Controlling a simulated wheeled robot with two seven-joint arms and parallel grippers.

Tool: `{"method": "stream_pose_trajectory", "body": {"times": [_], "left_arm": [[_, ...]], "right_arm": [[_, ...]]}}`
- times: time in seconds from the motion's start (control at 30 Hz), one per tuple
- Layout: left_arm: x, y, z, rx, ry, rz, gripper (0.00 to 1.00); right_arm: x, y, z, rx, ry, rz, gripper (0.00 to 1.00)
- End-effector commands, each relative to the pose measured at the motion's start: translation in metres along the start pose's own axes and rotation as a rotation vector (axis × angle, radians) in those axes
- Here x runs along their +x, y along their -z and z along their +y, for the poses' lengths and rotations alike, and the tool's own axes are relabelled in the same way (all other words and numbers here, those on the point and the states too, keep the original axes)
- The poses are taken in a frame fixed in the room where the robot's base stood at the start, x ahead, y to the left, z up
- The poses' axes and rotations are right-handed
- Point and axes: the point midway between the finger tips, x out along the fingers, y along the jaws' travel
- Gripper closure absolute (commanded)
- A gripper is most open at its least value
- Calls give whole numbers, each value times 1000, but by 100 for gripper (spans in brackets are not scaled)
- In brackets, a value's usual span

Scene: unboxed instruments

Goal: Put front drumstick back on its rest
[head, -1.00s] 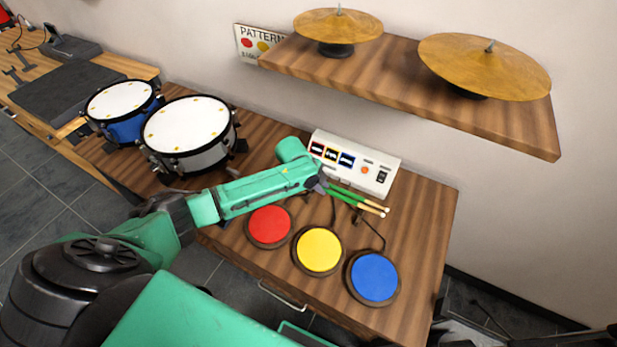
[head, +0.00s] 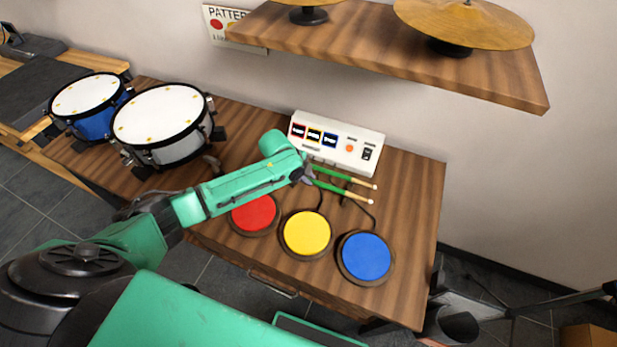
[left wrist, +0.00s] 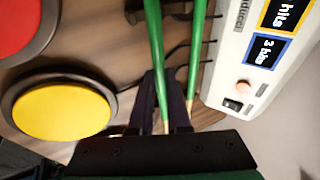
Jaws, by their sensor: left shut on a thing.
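Two green drumsticks with pale tips lie side by side in front of the white control box (head: 338,143). The front drumstick (head: 345,191) is the one nearer the pads; the rear drumstick (head: 346,175) is nearer the box. My left gripper (head: 308,176) is shut on the front drumstick. In the left wrist view, the front drumstick (left wrist: 157,65) passes between my left gripper's fingers (left wrist: 165,105). The rear drumstick (left wrist: 196,50) runs beside them, outside the grip. The sticks' left ends are hidden by my gripper. I cannot make out the rest clearly. My right gripper is not in view.
Red (head: 254,213), yellow (head: 307,232) and blue (head: 365,256) pads lie along the front of the wooden table (head: 415,215), with cables behind them. A white drum (head: 165,125) and a blue drum (head: 90,103) stand left. A shelf (head: 400,62) with cymbals overhangs the back.

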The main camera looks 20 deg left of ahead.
Motion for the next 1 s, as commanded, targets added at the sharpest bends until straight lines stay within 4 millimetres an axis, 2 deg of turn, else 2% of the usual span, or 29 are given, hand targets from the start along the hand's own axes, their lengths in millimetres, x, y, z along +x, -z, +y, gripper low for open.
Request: {"method": "stream_pose_trajectory", "body": {"times": [0.37,1.0], "left_arm": [[0,-1,0,0,0,0,100],[15,-4,6,0,0,0,100]], "right_arm": [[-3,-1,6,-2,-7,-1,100],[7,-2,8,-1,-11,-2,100]]}}
